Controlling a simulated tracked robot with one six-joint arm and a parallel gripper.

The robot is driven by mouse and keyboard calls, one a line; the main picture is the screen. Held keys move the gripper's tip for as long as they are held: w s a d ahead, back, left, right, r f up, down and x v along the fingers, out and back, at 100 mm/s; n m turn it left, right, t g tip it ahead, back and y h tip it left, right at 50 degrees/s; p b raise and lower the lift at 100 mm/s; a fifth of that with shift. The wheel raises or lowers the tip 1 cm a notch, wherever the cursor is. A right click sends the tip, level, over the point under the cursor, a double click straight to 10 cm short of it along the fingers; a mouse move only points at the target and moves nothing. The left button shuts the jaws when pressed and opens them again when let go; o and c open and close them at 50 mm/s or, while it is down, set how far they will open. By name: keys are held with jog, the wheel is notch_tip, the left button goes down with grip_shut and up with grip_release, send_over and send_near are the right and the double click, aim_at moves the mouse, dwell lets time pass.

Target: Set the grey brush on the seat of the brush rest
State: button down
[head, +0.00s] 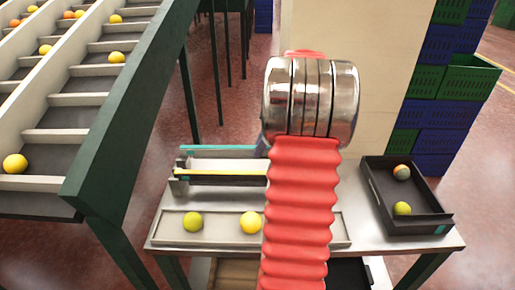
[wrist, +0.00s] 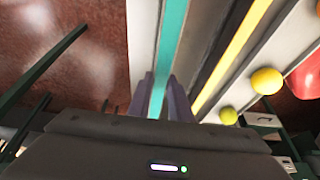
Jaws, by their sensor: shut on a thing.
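My gripper (wrist: 165,92) shows in the wrist view as two purple-grey fingers. They are closed on a long grey bar with a teal stripe, which I take to be the grey brush (wrist: 172,35). In the head view its teal-striped length (head: 215,151) lies level along the back of the table, to the left of my arm. In front of it a grey stand with a yellow stripe, likely the brush rest (head: 222,178), has upright dark ends at the left. I cannot tell whether the brush touches it.
A shallow pale tray (head: 220,238) holds yellow-green fruit in front of the rest. A dark tray (head: 430,223) with two fruits stands at the table's right. A sloping conveyor (head: 70,130) stands at left, and stacked crates (head: 435,105) stand behind at right.

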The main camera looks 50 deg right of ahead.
jog(key=shift+f, duration=1.2)
dwell(0.6)
jog(key=c, duration=1.5)
grip_release()
jog(key=shift+c, duration=0.2)
jog(key=v, duration=1.3)
jog(key=shift+r, duration=0.35)
jog(key=shift+s+d, duration=0.1)
